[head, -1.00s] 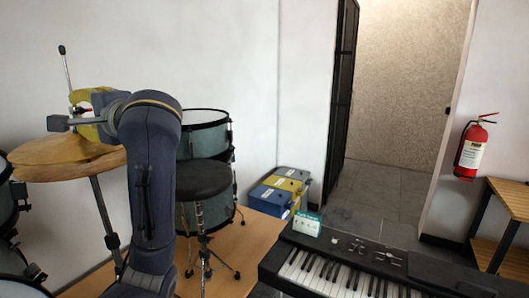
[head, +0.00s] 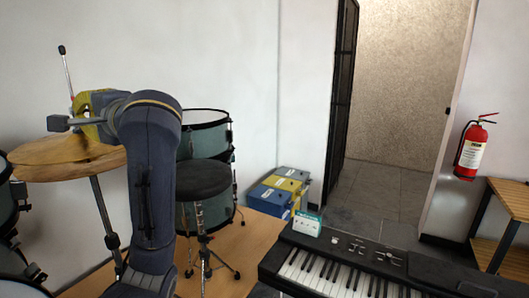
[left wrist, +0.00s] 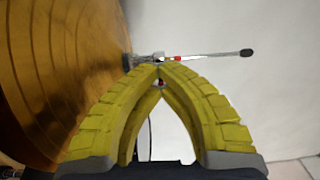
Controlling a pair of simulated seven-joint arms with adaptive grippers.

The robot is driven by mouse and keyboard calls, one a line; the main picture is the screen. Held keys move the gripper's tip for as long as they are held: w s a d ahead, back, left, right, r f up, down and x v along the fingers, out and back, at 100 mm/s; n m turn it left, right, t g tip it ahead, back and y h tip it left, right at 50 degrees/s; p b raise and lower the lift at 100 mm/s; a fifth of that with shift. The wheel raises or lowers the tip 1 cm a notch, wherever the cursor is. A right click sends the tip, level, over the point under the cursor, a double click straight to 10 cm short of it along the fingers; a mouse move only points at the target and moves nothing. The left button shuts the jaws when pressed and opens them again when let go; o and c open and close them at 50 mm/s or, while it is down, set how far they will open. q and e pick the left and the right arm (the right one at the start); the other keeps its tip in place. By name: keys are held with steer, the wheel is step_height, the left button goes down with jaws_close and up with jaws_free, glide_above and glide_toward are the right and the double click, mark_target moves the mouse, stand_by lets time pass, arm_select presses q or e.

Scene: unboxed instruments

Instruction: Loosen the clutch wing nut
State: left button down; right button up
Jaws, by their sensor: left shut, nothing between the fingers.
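The brass-coloured hi-hat cymbals (head: 62,162) are on a stand at the left in the head view, with a thin rod (head: 66,70) rising above them. My left gripper (head: 80,106) has yellow fingers and is just above the cymbals, beside the rod. In the left wrist view its fingertips (left wrist: 160,67) meet, shut and empty, close to the rod (left wrist: 215,55). A small red part (left wrist: 178,58) on the rod, possibly the wing nut, shows beside the tips. I cannot tell whether they touch it. The upper cymbal (left wrist: 70,60) fills the left there. My right gripper is out of view.
A black drum stool (head: 203,180) and grey drums (head: 205,120) stand right of my left arm. A keyboard (head: 350,265), blue and yellow boxes (head: 280,190) and a fire extinguisher (head: 470,150) are farther right. White wall lies behind the rod.

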arm_select(q)
steer(key=n, duration=0.4)
steer(key=shift+n, duration=0.4)
steer(key=n, duration=0.4)
steer(key=shift+n, duration=0.4)
steer(key=c, duration=1.5)
jaws_free()
steer(key=shift+o, duration=0.2)
steer(key=shift+d, duration=0.15)
steer(key=shift+v, duration=2.85)
